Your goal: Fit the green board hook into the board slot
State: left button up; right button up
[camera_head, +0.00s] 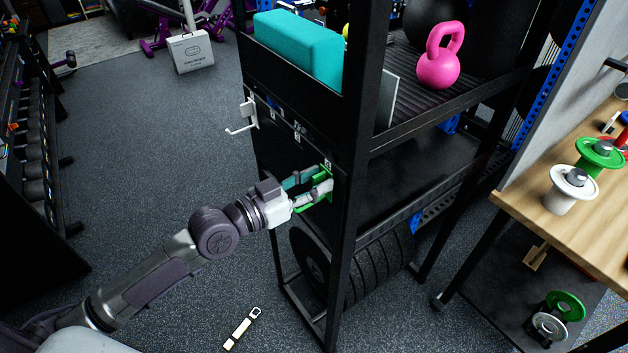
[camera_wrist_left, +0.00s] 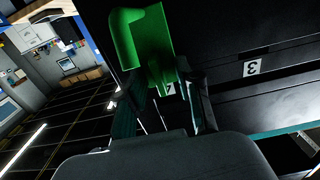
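The green board hook (camera_wrist_left: 152,45) is at the upper middle of the left wrist view, its plate close to the black board and its rounded prong toward the left. In the head view it (camera_head: 327,194) is partly hidden behind my left gripper (camera_head: 322,180). The gripper's two fingers (camera_wrist_left: 168,100) lie on either side of the hook's narrow end and appear to hold it. The board (camera_head: 285,150) is the dark side panel of the rack. The slot behind the hook is hidden; I cannot tell whether the hook is seated. My right gripper is not in view.
A white hook (camera_head: 247,116) hangs on the board farther left, with small number labels nearby. The rack carries a teal block (camera_head: 300,46) and a pink kettlebell (camera_head: 438,60). A wooden table (camera_head: 530,205) stands right. The floor left of the rack is largely clear.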

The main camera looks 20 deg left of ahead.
pick_arm(q)
jog(key=shift+s+a+f, duration=0.1)
jog(key=shift+s+a, duration=0.35)
jog(key=shift+s, duration=0.05)
jog(key=v, duration=1)
jog(key=shift+s+a, duration=0.2)
jog(key=shift+s, duration=0.1)
